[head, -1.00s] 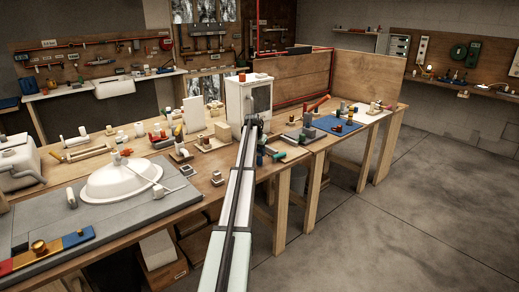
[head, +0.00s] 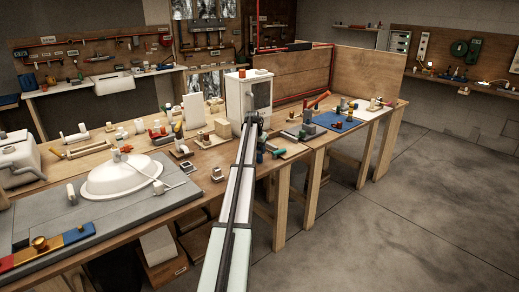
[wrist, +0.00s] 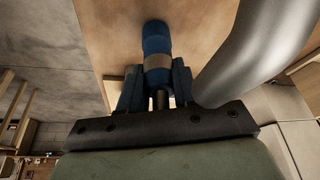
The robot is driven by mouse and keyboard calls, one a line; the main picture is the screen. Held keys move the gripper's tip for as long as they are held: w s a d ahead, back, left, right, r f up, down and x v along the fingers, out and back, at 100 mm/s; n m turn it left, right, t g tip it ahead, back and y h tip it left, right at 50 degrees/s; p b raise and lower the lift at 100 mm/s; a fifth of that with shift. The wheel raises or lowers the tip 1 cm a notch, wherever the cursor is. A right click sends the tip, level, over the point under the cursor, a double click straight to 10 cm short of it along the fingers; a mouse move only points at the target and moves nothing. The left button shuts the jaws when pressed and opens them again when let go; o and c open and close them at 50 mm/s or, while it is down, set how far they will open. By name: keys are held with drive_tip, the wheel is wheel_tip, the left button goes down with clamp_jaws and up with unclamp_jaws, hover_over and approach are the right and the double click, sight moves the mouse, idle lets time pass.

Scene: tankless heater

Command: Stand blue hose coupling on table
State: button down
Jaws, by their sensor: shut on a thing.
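The blue hose coupling (wrist: 156,38) has a blue body with a tan band round its middle. In the wrist view it stands out beyond my gripper (wrist: 157,72), whose two dark fingers are shut on its near part. The wooden table top (wrist: 110,35) lies behind it; I cannot tell whether the coupling touches it. In the head view my gripper (head: 253,120) is small, at the far end of my arm, in front of the white heater cabinet. The coupling is too small to make out there.
A thick grey curved pipe (wrist: 245,55) passes close to the right finger in the wrist view. The white cabinet (head: 248,95) stands behind my gripper. Small parts and a blue mat (head: 338,122) lie to the right, and wooden blocks (head: 222,128) to the left.

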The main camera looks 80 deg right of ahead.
drive_tip(key=shift+f, duration=0.2)
drive_tip(key=c, duration=0.7)
unclamp_jaws()
drive_tip(key=v, duration=1.3)
drive_tip(key=shift+a+r, duration=0.2)
drive_tip(key=shift+r, duration=0.15)
drive_tip(key=shift+w, duration=0.15)
